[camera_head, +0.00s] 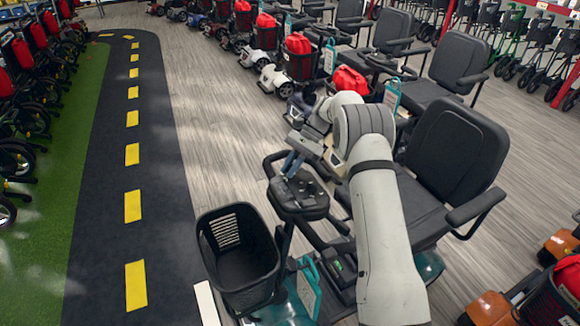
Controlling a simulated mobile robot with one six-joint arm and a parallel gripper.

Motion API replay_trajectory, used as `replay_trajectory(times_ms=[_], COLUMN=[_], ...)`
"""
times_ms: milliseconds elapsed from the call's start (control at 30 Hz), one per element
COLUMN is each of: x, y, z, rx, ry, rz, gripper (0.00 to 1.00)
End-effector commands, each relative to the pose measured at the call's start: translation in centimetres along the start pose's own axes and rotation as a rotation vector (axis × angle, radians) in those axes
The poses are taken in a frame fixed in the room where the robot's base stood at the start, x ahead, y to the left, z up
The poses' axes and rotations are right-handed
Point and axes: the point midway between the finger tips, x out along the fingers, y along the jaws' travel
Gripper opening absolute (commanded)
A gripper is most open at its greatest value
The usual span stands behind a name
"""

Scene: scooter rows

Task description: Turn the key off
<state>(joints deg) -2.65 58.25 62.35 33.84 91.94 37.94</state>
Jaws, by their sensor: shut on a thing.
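My gripper (288,172) reaches down to the near scooter's dark control console (304,200), its fingertips at the console's upper left part. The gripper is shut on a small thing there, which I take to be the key. The key itself is hidden between the fingers, so I cannot see which way it is turned. The scooter has a black front basket (238,248), a black padded seat (455,150) and teal body panels.
More scooters with red bags (348,80) stand in a row behind. A dark lane (150,200) with yellow dashes runs at left, and grey floor lies clear beside it.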

Motion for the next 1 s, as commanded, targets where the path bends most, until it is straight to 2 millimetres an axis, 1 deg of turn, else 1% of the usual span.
replay_trajectory(times_ms=[200,400,933,967,1000], x=[-0.06,-0.06,-0.06,-0.06,-0.07], y=[0.04,0.1,0.16,0.16,0.16], z=[0.04,0.06,0.06,0.06,0.05], rx=[-0.098,-0.148,-0.168,-0.168,-0.168], ry=[0.001,0.001,0.001,0.001,0.001], rz=[0.072,0.11,0.125,0.125,0.125], gripper=[0.0,0.0,0.0,0.15,0.19])
